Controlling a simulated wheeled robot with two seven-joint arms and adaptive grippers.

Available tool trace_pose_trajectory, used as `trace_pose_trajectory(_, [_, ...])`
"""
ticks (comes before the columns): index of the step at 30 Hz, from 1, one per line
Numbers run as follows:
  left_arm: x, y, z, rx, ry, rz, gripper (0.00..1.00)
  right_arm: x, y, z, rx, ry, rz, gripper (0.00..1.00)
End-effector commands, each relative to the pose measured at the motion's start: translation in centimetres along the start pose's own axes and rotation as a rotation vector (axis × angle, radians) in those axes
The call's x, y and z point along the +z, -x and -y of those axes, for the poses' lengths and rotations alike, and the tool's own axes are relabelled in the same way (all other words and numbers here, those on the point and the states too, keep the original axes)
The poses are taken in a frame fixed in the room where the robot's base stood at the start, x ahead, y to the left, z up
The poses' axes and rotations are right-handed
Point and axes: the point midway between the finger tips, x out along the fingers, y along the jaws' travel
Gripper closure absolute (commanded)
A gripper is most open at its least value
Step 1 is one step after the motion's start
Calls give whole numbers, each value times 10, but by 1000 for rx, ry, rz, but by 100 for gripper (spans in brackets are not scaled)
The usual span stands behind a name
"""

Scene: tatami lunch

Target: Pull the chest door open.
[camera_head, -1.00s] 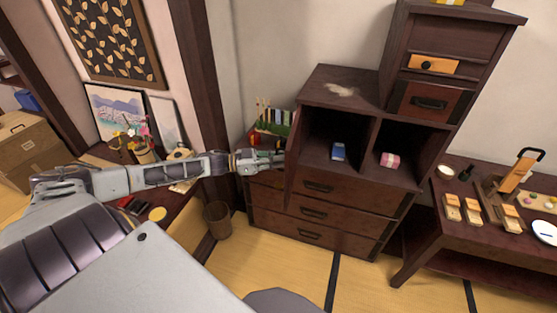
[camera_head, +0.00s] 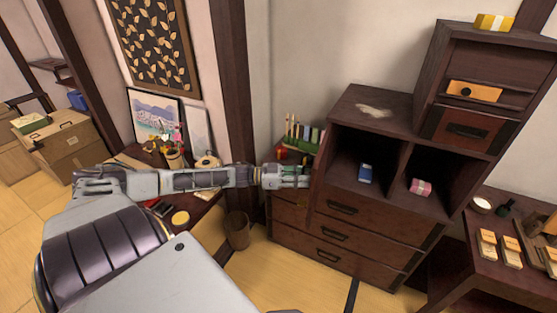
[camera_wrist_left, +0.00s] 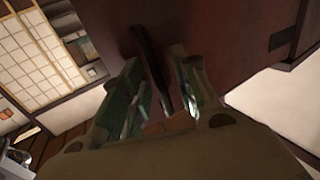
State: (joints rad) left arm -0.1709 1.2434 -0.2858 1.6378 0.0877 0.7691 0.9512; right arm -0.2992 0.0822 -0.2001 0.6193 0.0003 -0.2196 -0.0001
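The dark brown chest (camera_head: 372,107) stands against the wall, its upper left compartment uncovered. Its door (camera_head: 318,192) is swung out at that compartment's left side and shows nearly edge-on. In the left wrist view the door (camera_wrist_left: 220,38) fills the upper middle, with a dark bar handle (camera_wrist_left: 148,58) on it. My left gripper (camera_head: 301,177) is at the door's outer face. In the left wrist view the fingers of my left gripper (camera_wrist_left: 160,88) stand apart on either side of the handle. Firm contact with it cannot be seen. My right gripper is out of view.
A blue box (camera_head: 365,174) and a pink parcel (camera_head: 420,187) lie in the chest's two compartments. Drawers (camera_head: 342,232) are below. A wastebasket (camera_head: 237,231) and a low desk (camera_head: 200,207) are to the left. A low table (camera_head: 478,257) is at right.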

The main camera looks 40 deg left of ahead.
Motion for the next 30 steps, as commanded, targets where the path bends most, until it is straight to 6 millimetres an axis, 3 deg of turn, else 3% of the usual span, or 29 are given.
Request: trace_pose_trajectory(30, [1,47,0,1,1,2,70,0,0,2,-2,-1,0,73])
